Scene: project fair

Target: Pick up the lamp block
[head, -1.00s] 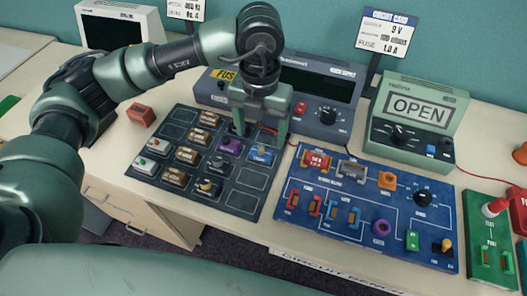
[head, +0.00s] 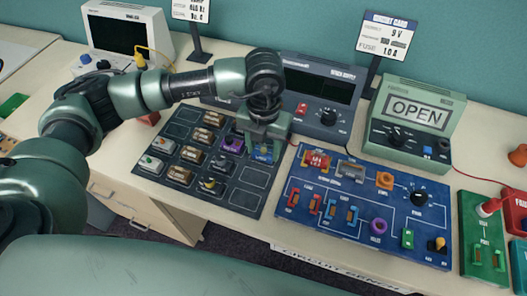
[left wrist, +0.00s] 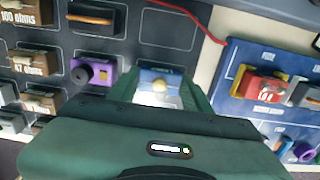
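The lamp block (head: 262,154) is a small blue block in the right column of the dark component tray (head: 240,198). In the left wrist view the lamp block (left wrist: 160,76) shows a pale round bulb on top. My left gripper (head: 263,146) points down over it. In the left wrist view the fingers of my left gripper (left wrist: 162,88) stand on either side of the block, open, with a small gap visible at each side. The gripper body hides the near part of the block. My right gripper is not in view.
A purple block (head: 232,144) sits just left of the lamp block. Several brown resistor blocks fill the tray's left side. The blue circuit board (head: 350,225) lies to the right. The grey power supply (head: 325,118) stands close behind. A red wire runs behind the gripper.

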